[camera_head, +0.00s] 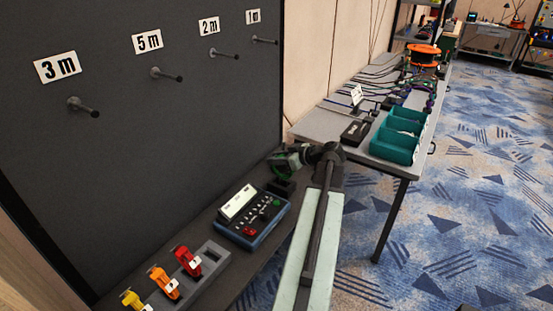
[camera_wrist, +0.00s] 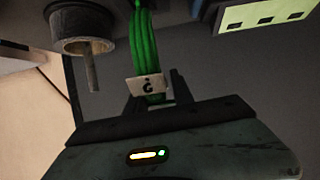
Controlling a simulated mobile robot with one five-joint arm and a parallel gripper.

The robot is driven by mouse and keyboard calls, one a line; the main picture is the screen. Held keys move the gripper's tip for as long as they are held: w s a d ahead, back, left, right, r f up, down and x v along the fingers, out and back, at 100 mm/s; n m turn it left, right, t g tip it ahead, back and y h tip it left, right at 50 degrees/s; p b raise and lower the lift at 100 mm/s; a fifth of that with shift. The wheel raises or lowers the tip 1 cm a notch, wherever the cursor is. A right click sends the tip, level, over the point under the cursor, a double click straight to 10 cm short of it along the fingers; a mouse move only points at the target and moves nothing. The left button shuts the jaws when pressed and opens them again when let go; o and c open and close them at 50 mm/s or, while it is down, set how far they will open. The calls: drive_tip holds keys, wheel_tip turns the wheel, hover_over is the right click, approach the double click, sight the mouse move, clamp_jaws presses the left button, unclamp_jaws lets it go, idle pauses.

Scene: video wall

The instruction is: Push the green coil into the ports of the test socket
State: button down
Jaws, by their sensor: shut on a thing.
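The green coil (camera_wrist: 145,40) is a bundle of bright green cable strands with a white tag (camera_wrist: 149,86) marked with a dark sign. In the wrist view it stands upright between the fingers of my gripper (camera_wrist: 155,95), which is shut on it. In the head view my gripper (camera_head: 291,160) is at the far end of the shelf, with a little green showing at it. A pale panel with several small port-like openings (camera_wrist: 262,16) is at the wrist view's upper right, apart from the coil. It may be the test socket; I cannot be sure.
A grey round fitting with a peg (camera_wrist: 83,45) is close at the wrist view's upper left. A blue-black console (camera_head: 251,218) and a rack (camera_head: 216,256) with red, orange and yellow items stand on the shelf. Labelled wall pegs are above. Teal bins (camera_head: 391,146) stand on the table.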

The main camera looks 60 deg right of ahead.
drive_tip(key=shift+f, duration=0.15)
drive_tip(key=shift+f+b, duration=0.3)
drive_tip(key=shift+b, duration=0.2)
drive_tip(key=c, duration=1)
unclamp_jaws()
drive_tip(key=shift+r, duration=0.1)
